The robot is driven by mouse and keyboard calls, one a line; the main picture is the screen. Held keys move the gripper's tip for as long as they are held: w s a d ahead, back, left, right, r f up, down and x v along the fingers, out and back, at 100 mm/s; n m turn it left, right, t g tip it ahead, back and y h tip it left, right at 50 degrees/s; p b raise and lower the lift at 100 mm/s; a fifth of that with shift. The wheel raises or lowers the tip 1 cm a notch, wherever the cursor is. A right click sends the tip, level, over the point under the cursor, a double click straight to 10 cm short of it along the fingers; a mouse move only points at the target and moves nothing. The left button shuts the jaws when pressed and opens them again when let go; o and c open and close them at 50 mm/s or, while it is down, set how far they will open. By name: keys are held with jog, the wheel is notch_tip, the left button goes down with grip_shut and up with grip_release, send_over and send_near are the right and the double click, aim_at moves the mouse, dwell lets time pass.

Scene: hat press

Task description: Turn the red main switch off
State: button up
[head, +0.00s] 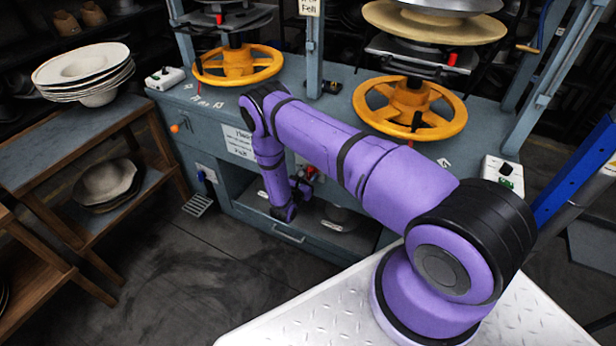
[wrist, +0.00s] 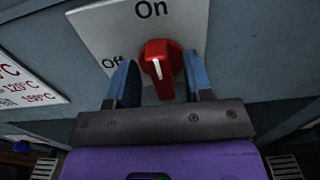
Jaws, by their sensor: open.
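The red main switch (wrist: 162,62) is a knob with a white line on a pale plate (wrist: 105,28). "On" is printed above it and "Off" to its left. The white line runs nearly upright, in line with "On" rather than "Off". My gripper (wrist: 160,80) is open, with one blue finger on each side of the knob. A gap shows at the left finger; the right finger is close to the knob, and I cannot tell if it touches. In the head view my gripper (head: 301,188) is at the bench front, where a bit of red (head: 311,171) shows beside it.
The blue-grey bench (head: 330,108) carries two orange handwheels (head: 238,64) (head: 366,109). An open shelf bay lies below my arm. A wooden rack (head: 75,147) with pale hat shapes (head: 83,66) stands at left.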

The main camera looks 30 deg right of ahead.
jog(key=shift+w+d, duration=0.1)
jog(key=shift+d, duration=0.05)
jog(key=shift+c, duration=0.2)
grip_shut()
